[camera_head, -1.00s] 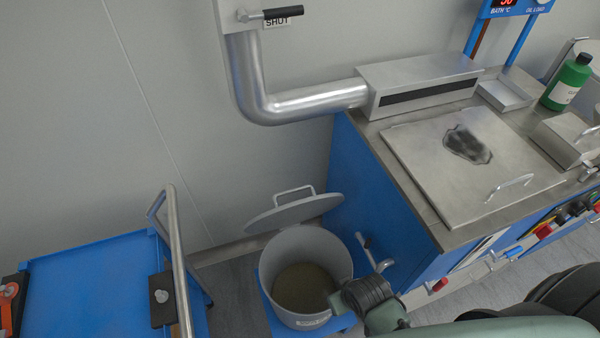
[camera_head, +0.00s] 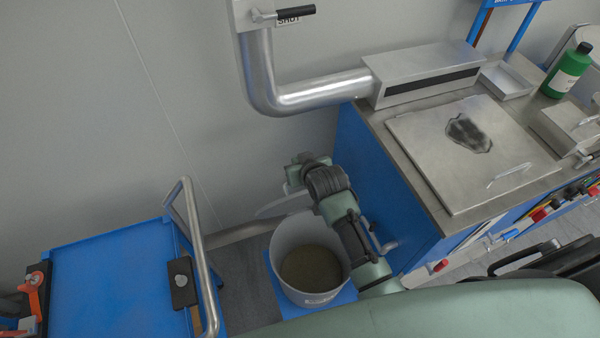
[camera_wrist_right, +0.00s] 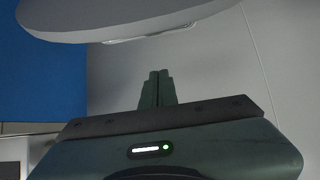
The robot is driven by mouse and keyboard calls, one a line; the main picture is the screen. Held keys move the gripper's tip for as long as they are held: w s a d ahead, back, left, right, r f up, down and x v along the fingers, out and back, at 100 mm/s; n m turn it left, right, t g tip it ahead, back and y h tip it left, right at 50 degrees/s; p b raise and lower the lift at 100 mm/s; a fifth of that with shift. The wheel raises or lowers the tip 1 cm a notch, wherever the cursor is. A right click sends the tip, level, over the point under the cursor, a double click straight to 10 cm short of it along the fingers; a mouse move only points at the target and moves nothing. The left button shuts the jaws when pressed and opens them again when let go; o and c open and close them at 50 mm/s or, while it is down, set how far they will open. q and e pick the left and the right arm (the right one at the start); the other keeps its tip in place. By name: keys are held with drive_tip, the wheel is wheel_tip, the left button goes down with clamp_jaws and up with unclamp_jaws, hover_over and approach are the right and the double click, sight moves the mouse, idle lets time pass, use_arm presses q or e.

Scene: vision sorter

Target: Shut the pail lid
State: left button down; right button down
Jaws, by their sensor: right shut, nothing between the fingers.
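The round grey pail (camera_head: 286,243) stands on a blue base on the floor, open at the top, with brownish contents inside. Its grey lid (camera_head: 277,206) is raised at the pail's back edge, tilted up. My right arm hides much of the lid in the head view. My right gripper (camera_head: 298,172) is over the back of the pail, beside the raised lid; its fingertips are hard to make out there. In the right wrist view the gripper (camera_wrist_right: 157,80) is shut and empty, with the lid (camera_wrist_right: 130,18) across the top, apart from the fingertips in the picture. My left gripper is not in view.
A blue cart (camera_head: 110,278) with a metal rail stands left of the pail. A blue cabinet with a steel top (camera_head: 405,165) stands close on the right. A metal duct (camera_head: 300,97) runs along the wall above. Floor shows between cart and pail.

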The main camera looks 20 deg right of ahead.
drive_tip(key=f, duration=0.1)
drive_tip(key=s+f+p, duration=0.1)
drive_tip(key=f, duration=0.1)
drive_tip(key=shift+s+f+p, duration=0.2)
drive_tip(key=shift+s+p, duration=0.1)
drive_tip(key=shift+p, duration=0.05)
drive_tip(key=shift+f, duration=0.15)
drive_tip(key=shift+d, duration=0.1)
